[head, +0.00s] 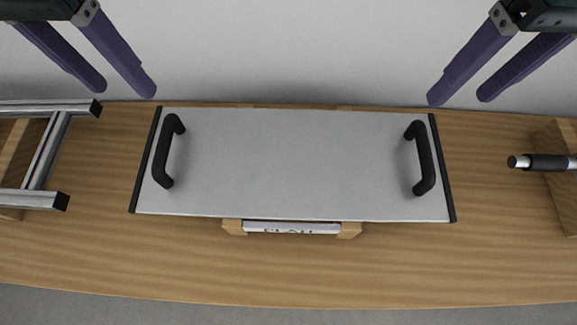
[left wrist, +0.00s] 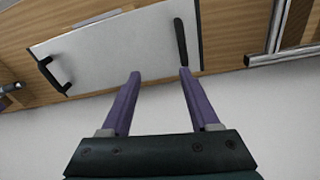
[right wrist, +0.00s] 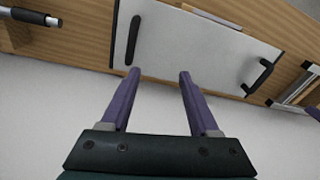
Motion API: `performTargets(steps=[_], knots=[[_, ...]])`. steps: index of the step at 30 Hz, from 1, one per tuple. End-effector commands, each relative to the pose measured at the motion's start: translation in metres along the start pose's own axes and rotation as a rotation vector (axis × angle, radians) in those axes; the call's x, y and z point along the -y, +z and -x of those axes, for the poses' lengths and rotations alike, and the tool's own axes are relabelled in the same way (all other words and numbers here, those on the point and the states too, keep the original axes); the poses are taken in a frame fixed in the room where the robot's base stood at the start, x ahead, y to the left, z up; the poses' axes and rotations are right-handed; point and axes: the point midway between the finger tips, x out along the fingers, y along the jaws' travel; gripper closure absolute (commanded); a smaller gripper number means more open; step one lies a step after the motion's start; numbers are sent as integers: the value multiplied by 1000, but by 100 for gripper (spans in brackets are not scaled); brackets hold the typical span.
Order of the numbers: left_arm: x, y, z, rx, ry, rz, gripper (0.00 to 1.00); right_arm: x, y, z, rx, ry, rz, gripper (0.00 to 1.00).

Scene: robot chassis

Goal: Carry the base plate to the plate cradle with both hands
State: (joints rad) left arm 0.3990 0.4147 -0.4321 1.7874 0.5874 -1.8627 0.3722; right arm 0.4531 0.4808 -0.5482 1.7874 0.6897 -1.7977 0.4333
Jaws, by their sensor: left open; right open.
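The base plate (head: 290,160) is a flat pale grey sheet with black end strips, lying level over the wooden bench. It has two black bar handles, a left one (head: 168,150) and a right one (head: 422,158). My left gripper (head: 127,92) is open and empty, beyond the plate's far left corner. In the left wrist view the plate (left wrist: 110,50) lies ahead of the fingers, apart from them. My right gripper (head: 460,98) is open and empty, beyond the far right corner. I cannot make out a plate cradle for certain.
A wooden holder (head: 233,227) with a white lettered label shows past the plate's lower edge. An aluminium frame (head: 45,150) lies on wooden blocks at left. A black-gripped tool (head: 545,162) rests on a wooden block (head: 560,200) at right. The bench's front strip (head: 290,270) is clear.

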Motion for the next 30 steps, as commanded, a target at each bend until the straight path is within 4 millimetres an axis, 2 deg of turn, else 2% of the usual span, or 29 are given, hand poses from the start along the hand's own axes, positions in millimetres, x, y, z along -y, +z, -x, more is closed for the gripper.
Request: performTargets(steps=[1, 6, 9, 15, 25, 30], knots=[[10, -4, -43, 7, -13, 19, 38, -12, -3, -43, 8, 17, -22, 38], [32, -15, -88, 43, -38, 81, 38, -41, -12, -88, 45, 50, -103, 38], [42, -19, -104, 56, -47, 114, 38, -53, -15, -103, 60, 63, -145, 38], [52, -22, -113, 74, -55, 151, 38, -65, -18, -112, 76, 74, -192, 38], [52, -23, -110, 76, -55, 155, 38, -66, -19, -108, 78, 74, -196, 38], [52, -22, -119, 78, -54, 155, 38, -66, -18, -117, 80, 73, -197, 38]])
